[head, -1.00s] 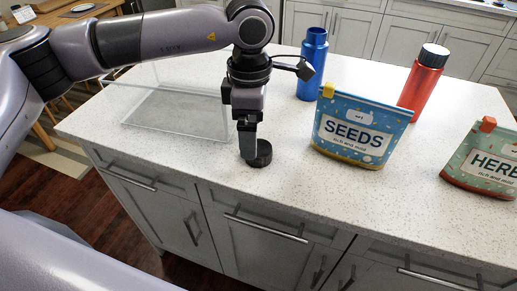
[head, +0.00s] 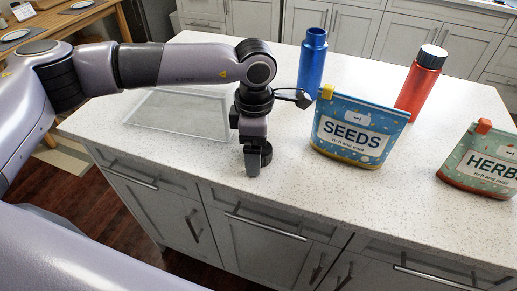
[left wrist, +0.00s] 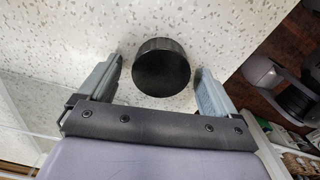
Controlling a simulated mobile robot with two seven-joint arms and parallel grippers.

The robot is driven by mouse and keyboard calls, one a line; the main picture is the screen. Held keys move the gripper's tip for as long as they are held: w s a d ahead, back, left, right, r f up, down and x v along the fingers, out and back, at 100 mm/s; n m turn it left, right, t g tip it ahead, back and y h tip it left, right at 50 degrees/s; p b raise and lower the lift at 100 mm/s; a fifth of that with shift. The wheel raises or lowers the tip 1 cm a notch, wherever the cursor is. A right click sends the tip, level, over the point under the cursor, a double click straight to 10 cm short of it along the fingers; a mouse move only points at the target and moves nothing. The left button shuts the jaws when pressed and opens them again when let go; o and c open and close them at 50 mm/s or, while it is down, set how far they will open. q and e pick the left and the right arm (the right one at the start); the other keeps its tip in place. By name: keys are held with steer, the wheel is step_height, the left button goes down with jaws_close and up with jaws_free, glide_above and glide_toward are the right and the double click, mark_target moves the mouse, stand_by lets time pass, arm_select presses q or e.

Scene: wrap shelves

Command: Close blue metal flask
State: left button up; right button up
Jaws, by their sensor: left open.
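The blue metal flask (head: 312,62) stands upright and uncapped on the counter behind the seeds bag. A round black cap (head: 266,153) lies on the counter near the front edge, partly hidden by my left gripper (head: 252,160). In the left wrist view the black cap (left wrist: 161,68) sits in the gap ahead of my left gripper (left wrist: 158,85), with a finger to each side and bare counter between. The left gripper points down and is open and empty. My right gripper is not in view.
A blue seeds bag (head: 352,133) stands right of the gripper, with a herbs bag (head: 482,160) farther right. A red flask (head: 417,90) with a black cap stands behind them. A clear box (head: 180,113) is on the left.

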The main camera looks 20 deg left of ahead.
arm_select(q)
steer(key=c, duration=1.1)
steer(key=shift+r, duration=0.1)
step_height(320, 180, up, 20)
steer(key=b, duration=0.1)
steer(key=shift+b, duration=0.35)
